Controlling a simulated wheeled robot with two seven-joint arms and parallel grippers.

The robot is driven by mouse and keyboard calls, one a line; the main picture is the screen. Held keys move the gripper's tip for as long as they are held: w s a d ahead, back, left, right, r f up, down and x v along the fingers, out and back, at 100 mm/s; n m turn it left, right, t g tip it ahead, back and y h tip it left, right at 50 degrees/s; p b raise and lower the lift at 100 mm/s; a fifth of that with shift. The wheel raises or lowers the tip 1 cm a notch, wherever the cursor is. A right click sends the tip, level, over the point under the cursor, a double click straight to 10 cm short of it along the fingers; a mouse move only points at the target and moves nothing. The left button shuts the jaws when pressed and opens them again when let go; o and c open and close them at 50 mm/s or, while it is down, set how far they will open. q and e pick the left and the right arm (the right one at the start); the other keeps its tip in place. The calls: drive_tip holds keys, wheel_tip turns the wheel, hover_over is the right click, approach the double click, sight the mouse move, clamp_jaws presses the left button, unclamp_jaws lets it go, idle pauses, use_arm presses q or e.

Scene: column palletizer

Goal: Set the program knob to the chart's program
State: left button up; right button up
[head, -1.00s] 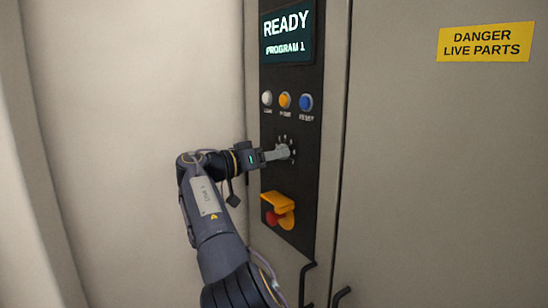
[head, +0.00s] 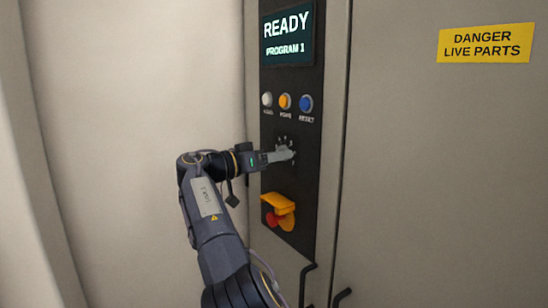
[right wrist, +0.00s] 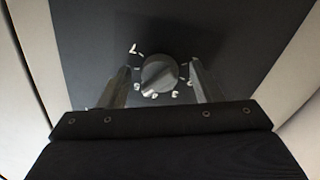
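The program knob (right wrist: 158,76) is a round dark grey dial on the black control panel (head: 291,178), ringed by pale marks. The display (head: 286,36) above reads "READY" and "PROGRAM 1". My right gripper (head: 284,154) reaches the knob from the left and hides most of it in the head view. In the right wrist view its fingers stand on either side of the knob, with dark gaps between fingers and knob, so it is open around it. No chart shows. My left gripper is out of view.
White (head: 267,99), orange (head: 285,101) and blue (head: 306,103) buttons sit above the knob. A red button (head: 286,222) under a yellow-orange guard (head: 277,203) sits below. Dark door handles (head: 307,284) are lower down. A yellow danger sign (head: 486,43) is at upper right.

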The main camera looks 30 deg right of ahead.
drive_tip(key=a, duration=0.8)
drive_tip(key=shift+p, duration=0.3)
drive_tip(key=shift+f, duration=0.1)
